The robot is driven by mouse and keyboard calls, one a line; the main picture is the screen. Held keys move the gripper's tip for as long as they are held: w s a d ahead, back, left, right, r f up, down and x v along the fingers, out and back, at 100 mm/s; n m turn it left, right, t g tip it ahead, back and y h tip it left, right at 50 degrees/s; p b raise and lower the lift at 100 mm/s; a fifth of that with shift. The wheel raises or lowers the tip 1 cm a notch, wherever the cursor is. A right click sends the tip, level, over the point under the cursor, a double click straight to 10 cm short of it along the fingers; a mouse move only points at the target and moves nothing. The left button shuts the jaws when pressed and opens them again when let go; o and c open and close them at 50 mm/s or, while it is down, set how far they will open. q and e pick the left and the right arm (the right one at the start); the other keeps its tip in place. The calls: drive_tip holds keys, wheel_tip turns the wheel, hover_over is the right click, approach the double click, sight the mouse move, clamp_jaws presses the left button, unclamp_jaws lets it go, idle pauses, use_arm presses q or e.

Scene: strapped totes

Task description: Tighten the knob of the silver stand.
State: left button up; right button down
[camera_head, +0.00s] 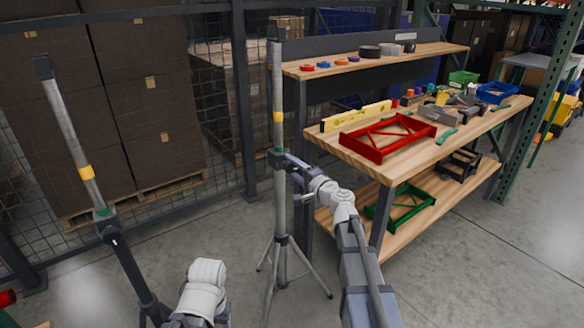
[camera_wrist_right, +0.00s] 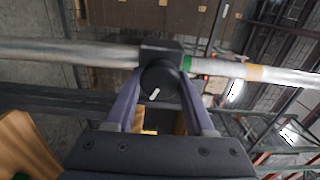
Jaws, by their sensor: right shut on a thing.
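The silver stand (camera_head: 279,205) stands upright on its tripod legs in the middle of the head view, with a yellow band and a green ring on its pole. My right gripper (camera_head: 284,159) is at its dark collar, partway up the pole. In the right wrist view the round black knob (camera_wrist_right: 160,82), with a white mark on its face, sits at the collar between the two fingers of my right gripper (camera_wrist_right: 160,98). The gripper is shut on the knob. My left gripper is not in view; only a pale part of that arm shows low in the head view.
A second stand (camera_head: 111,230) with a black lower tube and a grey upper pole leans at the left. A wooden workbench (camera_head: 375,169) with a red frame (camera_head: 385,136) and tools is close on the right. Behind are a mesh fence and stacked brown boxes (camera_head: 150,95).

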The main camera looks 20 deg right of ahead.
drive_tip(key=m, duration=0.6)
drive_tip(key=shift+f, duration=0.15)
drive_tip(key=m, duration=0.5)
drive_tip(key=shift+m, duration=0.4)
drive_tip(key=shift+c, duration=1.3)
unclamp_jaws()
drive_tip(key=shift+s, duration=0.1)
drive_tip(key=v, duration=0.7)
drive_tip(key=shift+s, duration=0.3)
drive_tip(key=shift+d, duration=0.1)
